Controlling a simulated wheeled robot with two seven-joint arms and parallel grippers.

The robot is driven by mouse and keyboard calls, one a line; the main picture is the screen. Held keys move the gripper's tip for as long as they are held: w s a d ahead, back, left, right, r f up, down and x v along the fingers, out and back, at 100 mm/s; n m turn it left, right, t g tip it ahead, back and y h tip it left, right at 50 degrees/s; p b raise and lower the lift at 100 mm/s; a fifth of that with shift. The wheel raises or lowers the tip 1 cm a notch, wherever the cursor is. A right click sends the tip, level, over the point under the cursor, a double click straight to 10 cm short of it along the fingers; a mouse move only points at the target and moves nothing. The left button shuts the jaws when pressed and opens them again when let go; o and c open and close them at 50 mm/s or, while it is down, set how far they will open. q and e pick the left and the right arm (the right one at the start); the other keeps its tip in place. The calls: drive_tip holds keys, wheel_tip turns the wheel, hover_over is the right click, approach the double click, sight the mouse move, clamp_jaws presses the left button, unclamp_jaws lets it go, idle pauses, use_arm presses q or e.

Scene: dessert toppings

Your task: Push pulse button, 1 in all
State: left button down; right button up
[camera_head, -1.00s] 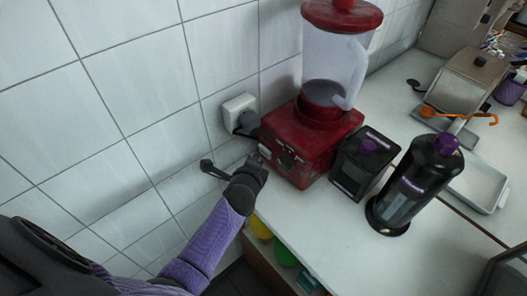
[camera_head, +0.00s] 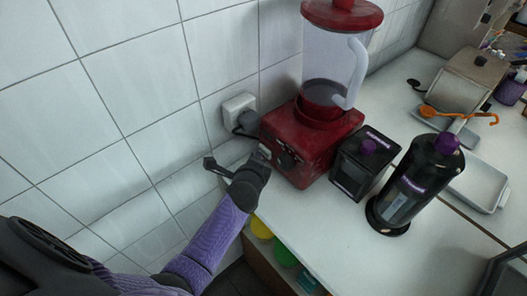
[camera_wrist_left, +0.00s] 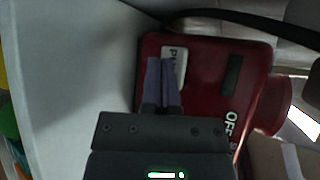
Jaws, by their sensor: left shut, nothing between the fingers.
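A red blender (camera_head: 309,140) with a clear jar stands on the counter against the tiled wall. Its pulse button (camera_head: 265,151), a small white rectangle, is on the left part of its front. In the left wrist view the white button (camera_wrist_left: 176,54) shows the letters "PU", partly covered by my fingers. My left gripper (camera_head: 262,160) is shut and empty, its fingertips right at the button in the head view. In the left wrist view the closed fingers (camera_wrist_left: 162,72) overlap the button's left and lower part. I cannot tell whether they touch it. My right gripper is out of view.
A black box with a purple knob (camera_head: 368,146) and a black bottle with a purple cap (camera_head: 418,180) stand right of the blender. A wall socket (camera_head: 238,107) with a plugged cable is behind my gripper. The front counter (camera_head: 400,265) is clear.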

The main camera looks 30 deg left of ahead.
use_arm(q)
drive_tip(key=shift+w+d, duration=0.15)
drive_tip(key=shift+w, duration=0.25)
idle(0.6)
idle(0.3)
drive_tip(key=shift+s+a+r+p, duration=0.1)
drive_tip(key=shift+s+a+p, duration=0.2)
drive_tip(key=shift+s, duration=0.5)
drive_tip(key=shift+s+a+p, duration=0.25)
drive_tip(key=shift+s+p, duration=0.05)
drive_tip(key=shift+s, duration=0.3)
drive_tip(key=shift+s+a+p, duration=0.3)
drive_tip(key=shift+s, duration=0.3)
drive_tip(key=shift+s+a+p, duration=0.25)
drive_tip(key=shift+s+p, duration=0.05)
drive_tip(key=shift+s, duration=0.3)
drive_tip(key=shift+s+a, duration=0.2)
drive_tip(key=shift+s, duration=0.35)
